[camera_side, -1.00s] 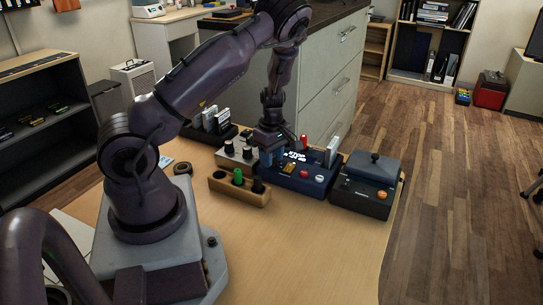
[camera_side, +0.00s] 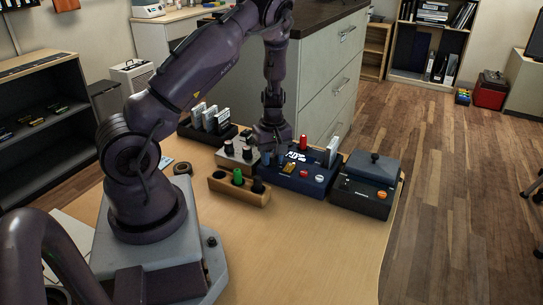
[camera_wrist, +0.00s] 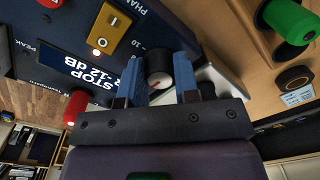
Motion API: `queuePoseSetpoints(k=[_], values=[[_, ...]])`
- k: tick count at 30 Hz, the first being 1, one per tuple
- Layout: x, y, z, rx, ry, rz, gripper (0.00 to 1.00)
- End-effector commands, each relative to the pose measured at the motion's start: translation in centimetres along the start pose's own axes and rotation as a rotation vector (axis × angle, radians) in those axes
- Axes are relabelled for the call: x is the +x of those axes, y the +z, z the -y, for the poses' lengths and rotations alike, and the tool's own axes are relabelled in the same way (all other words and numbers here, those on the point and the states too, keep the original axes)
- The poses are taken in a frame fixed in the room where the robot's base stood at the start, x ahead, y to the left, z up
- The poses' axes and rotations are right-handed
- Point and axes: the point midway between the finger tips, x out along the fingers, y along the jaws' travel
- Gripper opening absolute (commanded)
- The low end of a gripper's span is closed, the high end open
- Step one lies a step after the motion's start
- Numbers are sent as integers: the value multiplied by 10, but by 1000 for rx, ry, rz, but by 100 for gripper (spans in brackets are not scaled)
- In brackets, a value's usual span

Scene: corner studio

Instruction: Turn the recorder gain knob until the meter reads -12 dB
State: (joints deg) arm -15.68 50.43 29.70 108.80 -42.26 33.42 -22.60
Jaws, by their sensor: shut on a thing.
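The recorder is a dark blue box (camera_side: 301,184) on the table, with white lettering on its top. In the wrist view its panel (camera_wrist: 52,22) shows "STOP", "-12 dB" and "PEAK". A black knob with a pale band (camera_wrist: 157,62) stands between my gripper's blue fingers (camera_wrist: 161,65). My gripper is shut on this knob. In the side view my gripper (camera_side: 271,156) points down at the recorder's left end and hides the knob there.
A wooden block (camera_side: 238,194) with a green knob stands in front left. A grey box with black knobs (camera_side: 232,156) is close on the left. A dark box with a lid (camera_side: 362,199) stands to the right. A red knob (camera_wrist: 75,106) and yellow switch (camera_wrist: 108,30) rise near my fingers.

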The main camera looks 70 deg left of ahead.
Motion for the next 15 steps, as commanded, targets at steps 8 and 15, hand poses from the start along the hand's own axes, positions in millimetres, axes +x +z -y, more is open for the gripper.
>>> queuePoseSetpoints(k=[8,15], values=[[-1,0,-1,142,1,-2,5],[-1,1,-1,191,1,-2,5]])
